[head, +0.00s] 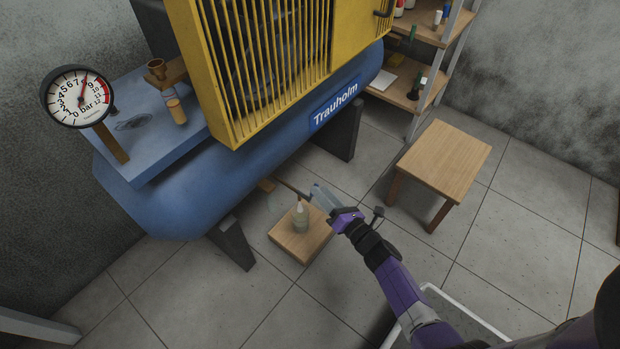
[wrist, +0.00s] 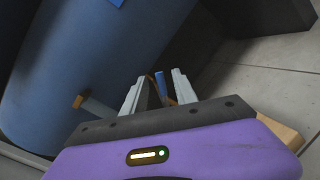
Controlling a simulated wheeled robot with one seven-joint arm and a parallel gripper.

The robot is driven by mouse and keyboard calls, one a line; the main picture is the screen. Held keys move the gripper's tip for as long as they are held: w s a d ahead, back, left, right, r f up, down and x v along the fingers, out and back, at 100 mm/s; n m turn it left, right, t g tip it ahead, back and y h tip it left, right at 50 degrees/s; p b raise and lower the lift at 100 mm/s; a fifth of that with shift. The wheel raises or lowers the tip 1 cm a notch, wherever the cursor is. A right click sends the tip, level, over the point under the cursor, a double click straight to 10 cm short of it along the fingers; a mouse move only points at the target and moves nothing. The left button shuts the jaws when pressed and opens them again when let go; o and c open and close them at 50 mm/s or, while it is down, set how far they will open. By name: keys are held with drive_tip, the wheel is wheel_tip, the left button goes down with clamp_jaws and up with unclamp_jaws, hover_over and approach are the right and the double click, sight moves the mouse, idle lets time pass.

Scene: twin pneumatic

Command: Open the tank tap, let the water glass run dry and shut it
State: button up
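The blue tank (head: 180,200) lies across the left, with lettering on its side. Under it a brass fitting (head: 266,185) and a short dark pipe show; the fitting also shows in the wrist view (wrist: 79,101), joined to a pale, tube-like piece (wrist: 98,108) that may be the water glass. A small blue lever (wrist: 160,85), apparently the tap handle, stands between my fingers. My gripper (head: 314,194) reaches beneath the tank; in the wrist view (wrist: 158,90) its fingers are apart, with gaps beside the lever. The tap's body and the water level cannot be made out.
A small bottle (head: 301,218) stands on a low wooden block (head: 290,243) just below my gripper. Dark tank feet (head: 232,243) stand nearby. A wooden stool (head: 440,160) and a shelf (head: 405,90) are at right. A pressure gauge (head: 78,96) sits at upper left. Floor is clear in front.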

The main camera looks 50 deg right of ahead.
drive_tip(key=b+x, duration=0.1)
drive_tip(key=x, duration=0.5)
drive_tip(key=shift+w+b, duration=0.25)
drive_tip(key=shift+b, duration=0.05)
clamp_jaws()
